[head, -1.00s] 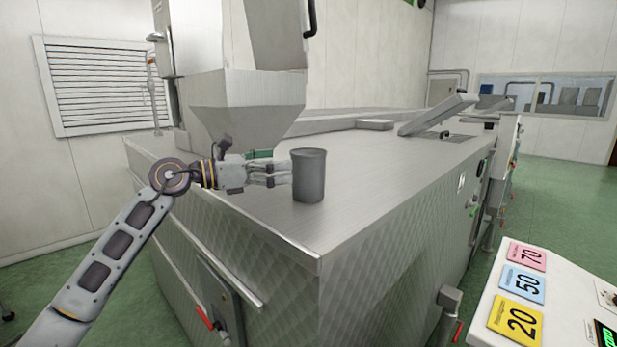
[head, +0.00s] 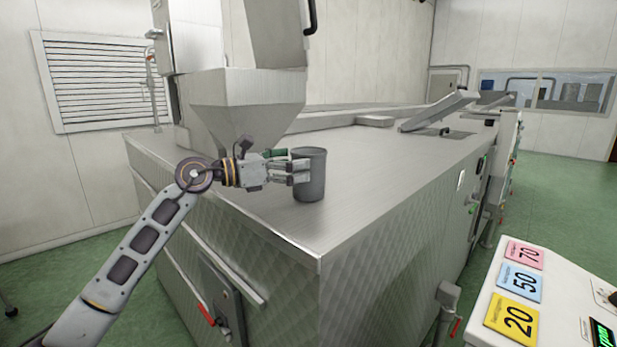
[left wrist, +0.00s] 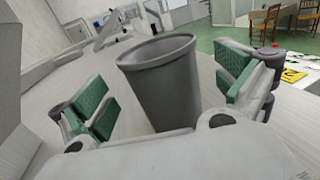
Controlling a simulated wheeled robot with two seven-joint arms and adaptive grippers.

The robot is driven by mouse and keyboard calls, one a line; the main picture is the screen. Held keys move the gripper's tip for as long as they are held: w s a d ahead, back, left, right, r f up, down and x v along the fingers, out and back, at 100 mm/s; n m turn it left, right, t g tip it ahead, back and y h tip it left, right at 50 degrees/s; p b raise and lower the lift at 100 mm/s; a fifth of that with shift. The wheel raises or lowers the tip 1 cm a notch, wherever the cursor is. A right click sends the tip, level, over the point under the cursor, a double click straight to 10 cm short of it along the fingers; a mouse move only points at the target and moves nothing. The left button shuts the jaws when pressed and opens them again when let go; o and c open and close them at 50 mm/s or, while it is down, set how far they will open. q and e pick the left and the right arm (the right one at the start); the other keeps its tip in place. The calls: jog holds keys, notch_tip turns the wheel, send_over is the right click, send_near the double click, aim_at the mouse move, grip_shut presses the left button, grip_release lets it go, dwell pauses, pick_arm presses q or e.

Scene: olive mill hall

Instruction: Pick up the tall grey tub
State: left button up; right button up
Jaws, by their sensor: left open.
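The tall grey tub (head: 314,178) stands upright on the metal machine top (head: 370,190), near its front left edge. My left gripper (head: 300,170) is at the tub's left side in the head view, its fingers overlapping the tub's left part. In the left wrist view the tub (left wrist: 165,85) stands between the two green-padded fingers of the open left gripper (left wrist: 165,98). Gaps show between the pads and the tub wall on both sides. The tub's lower part is hidden behind the gripper body there. My right gripper is not in view.
A metal hopper (head: 245,105) rises behind my left gripper. A tilted metal lid (head: 438,112) lies farther back on the machine top. A control panel with coloured number cards (head: 520,281) is at the lower right. The machine top right of the tub is clear.

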pick_arm(q)
jog(key=x, duration=0.2)
jog(key=shift+w+d+f+p, duration=0.1)
jog(key=shift+d+p, duration=0.25)
jog(key=shift+p, duration=0.05)
jog(key=shift+w+d, duration=0.15)
jog(key=shift+d, duration=0.15)
jog(key=shift+w+d, duration=0.15)
jog(key=shift+d, duration=0.05)
jog(key=shift+c, duration=0.8)
jog(key=c, duration=1.3)
jog(key=shift+r, duration=1.05)
notch_tip(320, 180, up, 16)
jog(key=b, duration=0.1)
send_over(322, 152)
jog(key=v, duration=0.4)
jog(key=shift+d, duration=0.1)
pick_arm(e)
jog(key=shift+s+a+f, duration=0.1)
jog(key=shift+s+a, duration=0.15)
